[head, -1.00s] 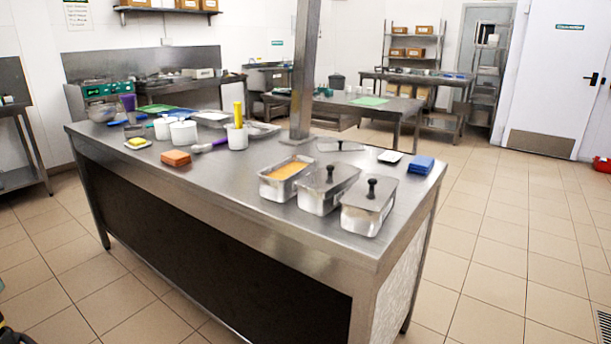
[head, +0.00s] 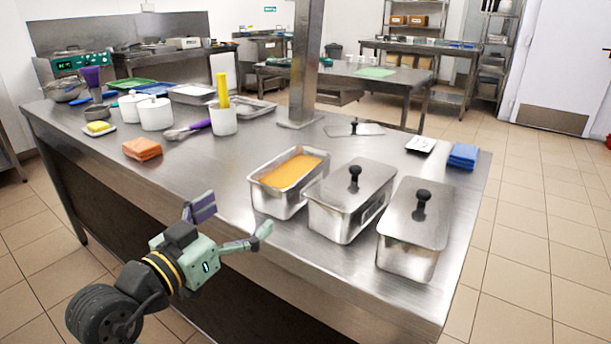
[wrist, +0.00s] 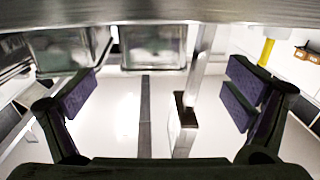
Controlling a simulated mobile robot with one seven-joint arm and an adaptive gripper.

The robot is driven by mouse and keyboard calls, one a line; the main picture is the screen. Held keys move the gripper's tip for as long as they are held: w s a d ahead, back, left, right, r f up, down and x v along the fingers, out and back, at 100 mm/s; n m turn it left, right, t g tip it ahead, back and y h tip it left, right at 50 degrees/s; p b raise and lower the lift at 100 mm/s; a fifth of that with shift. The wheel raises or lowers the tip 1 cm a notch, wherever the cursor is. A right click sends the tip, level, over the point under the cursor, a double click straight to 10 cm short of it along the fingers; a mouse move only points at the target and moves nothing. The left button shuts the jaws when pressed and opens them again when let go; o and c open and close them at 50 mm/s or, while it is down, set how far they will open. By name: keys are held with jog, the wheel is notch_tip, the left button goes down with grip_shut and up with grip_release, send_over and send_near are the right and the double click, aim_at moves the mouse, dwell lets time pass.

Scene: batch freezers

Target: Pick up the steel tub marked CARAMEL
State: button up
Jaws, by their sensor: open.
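Three steel tubs stand in a row at the right of the steel island counter. The left tub (head: 275,201) is uncovered and holds an orange filling. The middle tub (head: 338,218) and the right tub (head: 407,260) wear steel lids with black knobs. No CARAMEL marking is legible, so I cannot tell which tub bears it. My gripper (head: 232,221) is open and empty, near the counter's front edge, to the left of the tubs and apart from them. Its purple-padded fingers are spread in the wrist view (wrist: 163,95), where two tubs show at upper left.
A loose steel lid (head: 362,129) lies behind the tubs, with a blue folded cloth (head: 463,156) to the right. White pots, a jar (head: 224,122) and an orange sponge stack (head: 142,149) are at left. A steel post (head: 305,65) rises behind. Counter between sponges and tubs is bare.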

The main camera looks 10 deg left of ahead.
aim_at(265, 196)
jog(key=x, duration=0.1)
jog(key=p+x, duration=0.1)
jog(key=x, duration=0.2)
jog(key=shift+w+d, duration=0.15)
jog(key=shift+d, duration=0.2)
jog(key=p+x, duration=0.3)
jog(key=x, duration=0.2)
jog(key=shift+w+d, duration=0.25)
jog(key=shift+w, duration=0.05)
jog(key=shift+w+d, duration=0.1)
jog(key=shift+w, duration=0.25)
jog(key=c, duration=1.7)
jog(key=shift+c, duration=0.8)
